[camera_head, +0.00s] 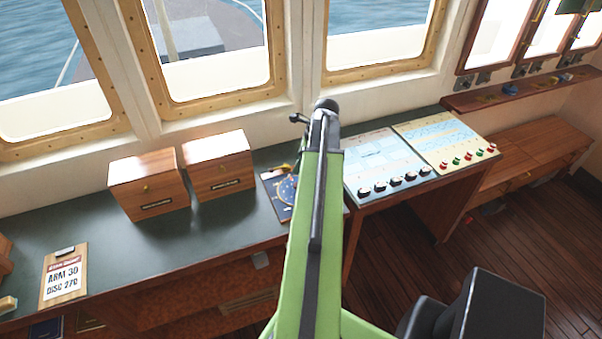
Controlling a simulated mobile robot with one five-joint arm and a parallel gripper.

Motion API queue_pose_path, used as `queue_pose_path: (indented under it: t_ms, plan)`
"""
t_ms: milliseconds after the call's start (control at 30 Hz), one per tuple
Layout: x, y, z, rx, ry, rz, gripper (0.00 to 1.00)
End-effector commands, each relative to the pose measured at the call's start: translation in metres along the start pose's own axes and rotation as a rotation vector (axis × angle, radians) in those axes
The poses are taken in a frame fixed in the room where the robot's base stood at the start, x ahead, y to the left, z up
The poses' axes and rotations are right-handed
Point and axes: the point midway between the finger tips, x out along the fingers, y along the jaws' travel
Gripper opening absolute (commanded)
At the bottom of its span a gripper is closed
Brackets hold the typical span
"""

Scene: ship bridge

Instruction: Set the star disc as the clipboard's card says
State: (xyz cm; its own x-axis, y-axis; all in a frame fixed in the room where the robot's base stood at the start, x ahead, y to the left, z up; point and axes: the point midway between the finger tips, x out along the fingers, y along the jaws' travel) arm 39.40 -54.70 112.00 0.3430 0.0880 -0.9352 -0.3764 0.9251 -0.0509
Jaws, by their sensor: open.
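The clipboard (84,272) lies on the desk at the lower left. Its white card (62,291) has a red heading too small to read, then "ARM 30" and what looks like "DISC 270". The star disc (284,188) is a dark blue plate with a round scale, on the desk in the middle. My green arm covers its right part, so its setting cannot be read. My arm reaches up the middle of the picture, past the disc. My gripper is hidden behind the arm. Small dark and brass parts show left of the arm; I cannot tell what they belong to.
Two wooden boxes (149,185) (217,165) stand left of the disc. Control panels with knobs (385,167) and coloured buttons (447,146) lie to its right. Windows rise behind the desk. The desk (150,248) is clear between clipboard and disc.

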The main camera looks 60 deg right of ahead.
Motion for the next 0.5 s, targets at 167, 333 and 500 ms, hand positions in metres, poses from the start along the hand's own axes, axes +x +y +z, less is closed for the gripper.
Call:
queue_pose_path:
  t_ms: [167, 333, 500]
  plan:
    - [-0.032, -0.019, -0.049, 0.227, -0.028, -0.038, 0.52]
    - [-0.030, -0.020, -0.053, 0.246, -0.030, -0.040, 0.52]
    - [-0.016, -0.020, -0.053, 0.243, -0.029, -0.040, 0.52]
